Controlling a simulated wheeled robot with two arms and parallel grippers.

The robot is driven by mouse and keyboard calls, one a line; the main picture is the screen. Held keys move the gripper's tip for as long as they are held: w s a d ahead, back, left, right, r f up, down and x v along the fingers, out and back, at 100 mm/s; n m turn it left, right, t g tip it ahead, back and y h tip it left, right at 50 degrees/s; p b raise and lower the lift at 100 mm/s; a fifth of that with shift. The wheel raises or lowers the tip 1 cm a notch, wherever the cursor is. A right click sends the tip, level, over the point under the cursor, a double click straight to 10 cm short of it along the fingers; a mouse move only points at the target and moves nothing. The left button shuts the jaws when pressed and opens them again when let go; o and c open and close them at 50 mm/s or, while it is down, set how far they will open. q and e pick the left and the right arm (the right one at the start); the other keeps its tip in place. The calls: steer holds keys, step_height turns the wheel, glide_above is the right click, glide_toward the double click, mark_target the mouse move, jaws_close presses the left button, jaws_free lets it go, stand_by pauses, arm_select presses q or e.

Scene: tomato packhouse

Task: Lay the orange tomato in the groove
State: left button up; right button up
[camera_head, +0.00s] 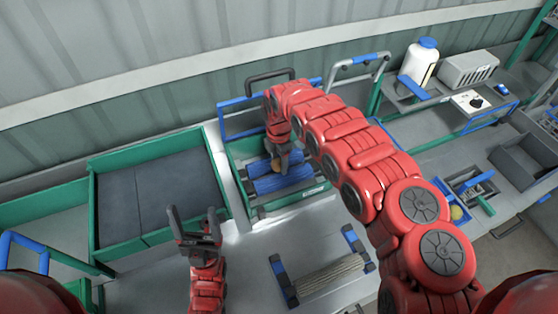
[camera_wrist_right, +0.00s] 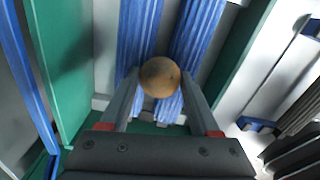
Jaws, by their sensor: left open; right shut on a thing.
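The orange tomato (camera_wrist_right: 160,77) is between the fingers of my right gripper (camera_wrist_right: 160,88), which is shut on it. Two blue ribbed rollers (camera_wrist_right: 139,30) lie side by side beneath it, with a groove between them. The tomato appears over this groove; I cannot tell whether it touches the rollers. In the head view the tomato (camera_head: 276,164) is small and partly hidden by my right gripper (camera_head: 281,158), above the blue rollers (camera_head: 285,180) in the green-sided frame. My left gripper (camera_head: 196,228) is open and empty over the grey table, to the left.
A green-walled bin (camera_head: 94,215) with a dark lining stands left of the roller frame. A grey roller with blue-capped ends (camera_head: 330,276) lies at the front. A white bottle (camera_head: 421,60) and a grey crate (camera_head: 469,68) stand at the back right. A yellowish round thing (camera_head: 456,212) sits in a small holder at the right.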

steer(key=shift+f, duration=0.35)
steer(key=o, duration=1)
steer(key=c, duration=0.3)
steer(key=shift+c, duration=0.2)
steer(key=shift+r, duration=0.1)
steer(key=shift+r+p, duration=1.9)
steer(key=shift+r, duration=1.6)
steer(key=shift+f, duration=0.15)
